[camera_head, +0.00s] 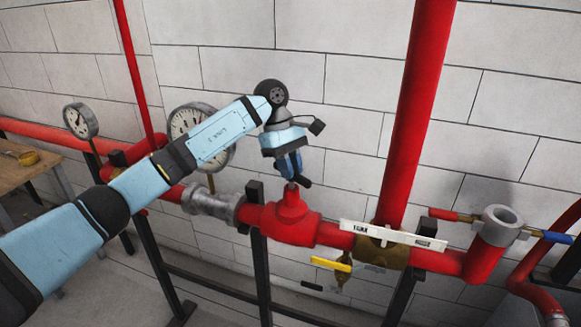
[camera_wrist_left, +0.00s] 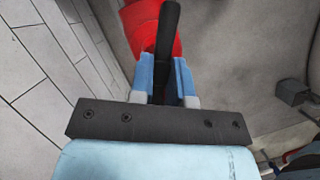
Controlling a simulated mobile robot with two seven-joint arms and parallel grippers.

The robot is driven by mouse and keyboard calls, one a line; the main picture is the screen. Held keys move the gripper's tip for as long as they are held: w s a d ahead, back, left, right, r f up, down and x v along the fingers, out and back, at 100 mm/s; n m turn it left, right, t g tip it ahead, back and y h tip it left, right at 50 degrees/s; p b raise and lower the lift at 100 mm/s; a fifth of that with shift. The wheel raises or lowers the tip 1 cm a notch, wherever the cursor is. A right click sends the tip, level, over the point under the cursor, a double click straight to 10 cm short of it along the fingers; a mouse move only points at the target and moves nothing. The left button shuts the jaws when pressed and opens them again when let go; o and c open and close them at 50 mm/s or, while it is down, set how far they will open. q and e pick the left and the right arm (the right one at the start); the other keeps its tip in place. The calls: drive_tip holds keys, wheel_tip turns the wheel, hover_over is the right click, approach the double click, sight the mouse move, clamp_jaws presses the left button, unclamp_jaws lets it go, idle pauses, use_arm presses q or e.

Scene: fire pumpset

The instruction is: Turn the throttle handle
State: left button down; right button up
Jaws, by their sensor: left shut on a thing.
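The throttle handle is a black lever (camera_wrist_left: 169,32). In the left wrist view it runs up from between the two blue fingers of my left gripper (camera_wrist_left: 163,82), past the red valve body (camera_wrist_left: 143,26). In the head view my left gripper (camera_head: 291,170) is just above the red valve body (camera_head: 291,222) on the pipe, pointing down, with a dark bit of the lever (camera_head: 304,182) beside its fingertips. The gripper is shut on the lever, and its fingers hide part of it. My right gripper is not in view.
A brass valve with a long white bar handle (camera_head: 393,234) and a yellow lever (camera_head: 331,264) sit right of the red valve body. A vertical red pipe (camera_head: 413,110) rises behind. Gauges (camera_head: 80,121) stand at left, near a wooden table (camera_head: 22,172). A white block wall is behind.

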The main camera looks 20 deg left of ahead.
use_arm(q)
drive_tip(key=shift+f+n+b, duration=0.25)
drive_tip(key=shift+n+b, duration=0.35)
drive_tip(key=shift+b, duration=0.3)
drive_tip(key=shift+r+t, duration=0.1)
drive_tip(key=shift+t, duration=0.2)
drive_tip(key=shift+r+n, duration=0.1)
drive_tip(key=shift+n, duration=0.2)
drive_tip(key=c, duration=1.1)
unclamp_jaws()
drive_tip(key=shift+r, duration=0.15)
drive_tip(key=b+v, duration=0.1)
drive_tip(key=v, duration=1.2)
drive_tip(key=shift+a+r+b, duration=0.25)
drive_tip(key=shift+a+b, duration=0.05)
drive_tip(key=shift+f, duration=0.1)
